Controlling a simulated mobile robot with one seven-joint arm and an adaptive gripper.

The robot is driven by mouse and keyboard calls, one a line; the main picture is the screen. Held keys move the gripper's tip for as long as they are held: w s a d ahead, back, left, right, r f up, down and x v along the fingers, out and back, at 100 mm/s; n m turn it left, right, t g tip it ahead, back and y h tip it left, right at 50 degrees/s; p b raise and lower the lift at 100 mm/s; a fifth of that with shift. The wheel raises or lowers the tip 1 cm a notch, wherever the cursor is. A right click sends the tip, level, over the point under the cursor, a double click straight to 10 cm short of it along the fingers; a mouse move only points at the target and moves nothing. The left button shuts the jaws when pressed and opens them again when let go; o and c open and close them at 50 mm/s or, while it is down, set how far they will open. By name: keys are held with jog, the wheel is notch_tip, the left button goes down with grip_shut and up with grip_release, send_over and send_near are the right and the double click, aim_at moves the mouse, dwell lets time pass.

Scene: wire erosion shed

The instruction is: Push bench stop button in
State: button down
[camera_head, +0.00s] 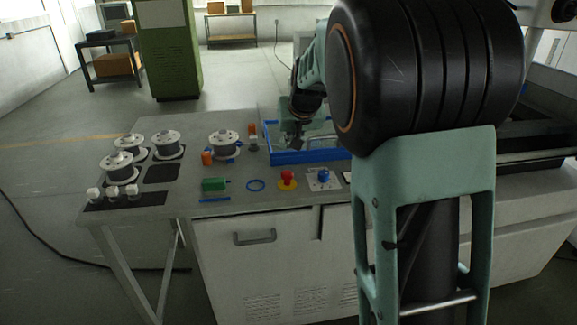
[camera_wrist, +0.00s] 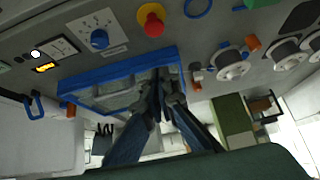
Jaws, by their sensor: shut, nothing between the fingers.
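The bench stop button is a red mushroom cap (camera_head: 287,176) on a yellow base, near the front of the grey bench. It also shows at the top of the wrist view (camera_wrist: 153,22), clear of the fingers. My gripper (camera_head: 297,143) is shut and empty. It hangs over the left part of the blue-rimmed tray, behind the button and apart from it. In the wrist view its fingertips (camera_wrist: 162,76) point towards the button side, in front of the tray's blue rim. The height between fingertips and bench is hard to tell.
A blue knob (camera_head: 324,175) on a pale plate stands right of the button. A blue ring (camera_head: 256,185) and a green block (camera_head: 214,185) lie to its left. Several wire spools (camera_head: 167,145) stand further left. The blue tray (camera_head: 300,157) lies behind the button.

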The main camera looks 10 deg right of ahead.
jog(key=shift+w+f, duration=0.1)
jog(key=shift+f, duration=0.05)
send_over(288, 175)
jog(key=f, duration=0.7)
jog(key=shift+w+d+f+p, duration=0.1)
jog(key=shift+w+f+p, duration=0.1)
jog(key=shift+f+p, duration=0.1)
notch_tip(288, 175, down, 2)
jog(key=shift+f, duration=0.2)
jog(key=shift+s+f, duration=0.1)
jog(key=shift+f, duration=0.7)
